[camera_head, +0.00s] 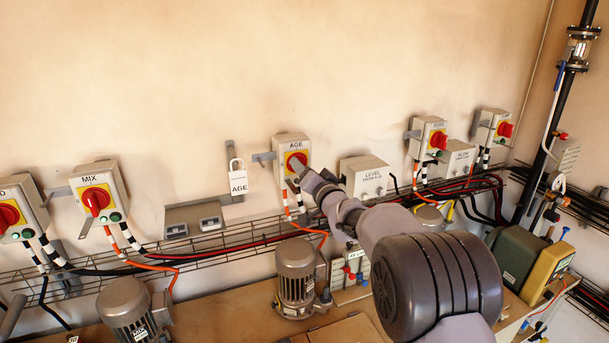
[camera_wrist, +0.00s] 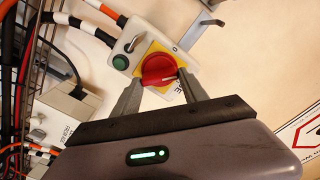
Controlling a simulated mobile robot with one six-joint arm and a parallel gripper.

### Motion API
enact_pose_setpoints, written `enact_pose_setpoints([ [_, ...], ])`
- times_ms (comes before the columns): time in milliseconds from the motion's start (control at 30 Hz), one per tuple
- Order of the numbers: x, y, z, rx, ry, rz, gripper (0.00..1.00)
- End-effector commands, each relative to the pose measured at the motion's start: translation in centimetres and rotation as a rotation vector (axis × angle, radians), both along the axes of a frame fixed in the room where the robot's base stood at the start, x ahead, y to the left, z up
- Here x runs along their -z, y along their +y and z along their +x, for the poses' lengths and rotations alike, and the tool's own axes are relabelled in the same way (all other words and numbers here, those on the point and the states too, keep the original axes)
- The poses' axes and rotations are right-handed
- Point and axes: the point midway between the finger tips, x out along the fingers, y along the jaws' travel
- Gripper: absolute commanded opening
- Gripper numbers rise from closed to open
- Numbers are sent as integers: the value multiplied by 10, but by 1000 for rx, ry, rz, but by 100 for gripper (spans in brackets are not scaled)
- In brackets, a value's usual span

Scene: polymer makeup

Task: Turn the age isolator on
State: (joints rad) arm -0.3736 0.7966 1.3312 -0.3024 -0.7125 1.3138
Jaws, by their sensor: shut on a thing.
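The AGE isolator (camera_head: 290,140) is a grey wall box with a red rotary knob (camera_head: 293,159) on a yellow plate. It also shows in the wrist view, tilted, with the knob (camera_wrist: 158,70) between my fingers and a green button (camera_wrist: 120,62) beside the plate. My gripper (camera_wrist: 159,78) has one finger on each side of the red knob and is shut on it. In the head view my gripper (camera_head: 299,167) reaches the box from the lower right and hides part of the knob. A white pointer line shows on the knob's rim.
A padlock with an AGE tag (camera_head: 238,181) hangs on a bracket left of the box. The MIX isolator (camera_head: 97,195) is further left, and other isolators (camera_head: 430,138) are to the right. A LEVEL box (camera_head: 368,178) sits close right. Cables and a wire tray (camera_head: 215,243) run below.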

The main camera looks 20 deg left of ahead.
Motion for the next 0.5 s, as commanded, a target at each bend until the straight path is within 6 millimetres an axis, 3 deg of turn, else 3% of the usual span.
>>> enact_pose_setpoints([
  [500,0,-1,1,1,288,383,10],
])
